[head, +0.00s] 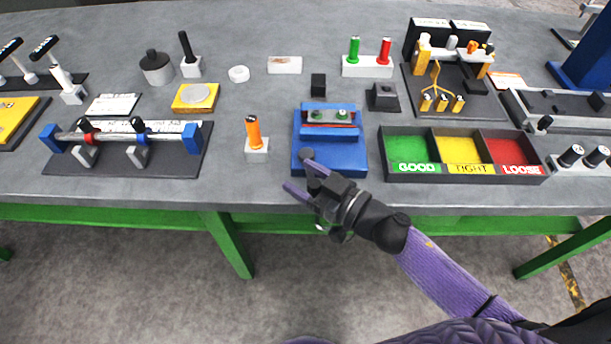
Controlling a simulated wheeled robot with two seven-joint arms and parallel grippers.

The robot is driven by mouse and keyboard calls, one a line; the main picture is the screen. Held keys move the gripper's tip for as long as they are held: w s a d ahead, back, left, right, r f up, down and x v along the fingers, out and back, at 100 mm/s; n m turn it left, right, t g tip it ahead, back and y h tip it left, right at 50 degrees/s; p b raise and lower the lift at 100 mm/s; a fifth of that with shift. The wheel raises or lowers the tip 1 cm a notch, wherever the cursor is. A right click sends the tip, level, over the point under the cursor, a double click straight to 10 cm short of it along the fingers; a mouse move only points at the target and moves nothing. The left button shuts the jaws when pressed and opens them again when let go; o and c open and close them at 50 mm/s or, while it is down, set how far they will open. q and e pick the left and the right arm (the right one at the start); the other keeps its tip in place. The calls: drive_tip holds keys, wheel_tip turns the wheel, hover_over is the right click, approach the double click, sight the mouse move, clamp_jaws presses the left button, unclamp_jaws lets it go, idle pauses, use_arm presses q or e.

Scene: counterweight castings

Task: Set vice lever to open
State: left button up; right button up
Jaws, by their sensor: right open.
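The blue vice (348,160) sits at the front edge of the grey bench, near the middle of the head view. Its jaws at the back hold a small grey part (328,116) with green-topped pins. My right gripper (298,171) is open and empty at the front left corner of the vice, with its fingers spread toward the upper left. A dark round end (307,154) shows over the vice's front face by the upper finger. I cannot tell whether it is the lever's knob or part of the finger. The rest of the lever is not clear. My left gripper is out of view.
An orange-handled tool in a white block (257,155) stands left of the vice. A sorting tray (463,180) with green, yellow and red compartments is to the right. A black block (318,86) stands behind. A rail fixture (125,167) lies far left.

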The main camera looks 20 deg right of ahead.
clamp_jaws()
idle(1.4)
